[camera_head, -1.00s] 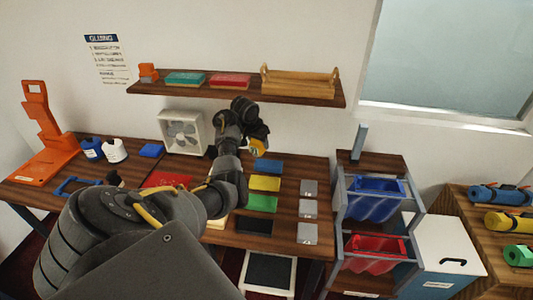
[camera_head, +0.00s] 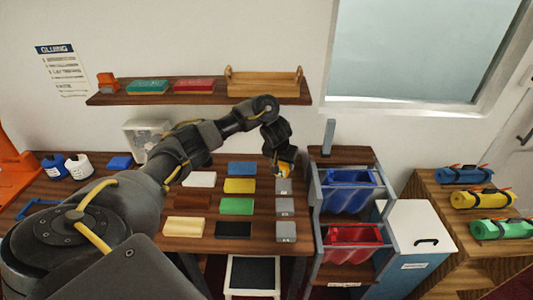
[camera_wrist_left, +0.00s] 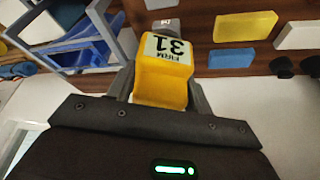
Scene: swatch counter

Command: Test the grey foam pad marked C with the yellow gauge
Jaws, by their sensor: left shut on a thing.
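My left gripper (camera_head: 278,158) is shut on the yellow gauge (camera_wrist_left: 163,82), which also shows in the head view (camera_head: 287,170). The gauge display reads 31 and FIRM in the left wrist view. The gauge is at the back grey foam pad (camera_head: 283,187) of a column of three; the pad also shows just beyond the gauge in the wrist view (camera_wrist_left: 167,25). I cannot tell whether they touch. The middle grey pad (camera_head: 285,207) and front grey pad (camera_head: 286,232) lie nearer. Their marks are too small to read surely. My right gripper is out of view.
Blue (camera_head: 242,168), yellow (camera_head: 239,185) and green (camera_head: 236,206) pads lie left of the grey column. A rack with a blue bin (camera_head: 350,190) and a red bin (camera_head: 353,236) stands close on the right. A wall shelf (camera_head: 200,98) hangs behind.

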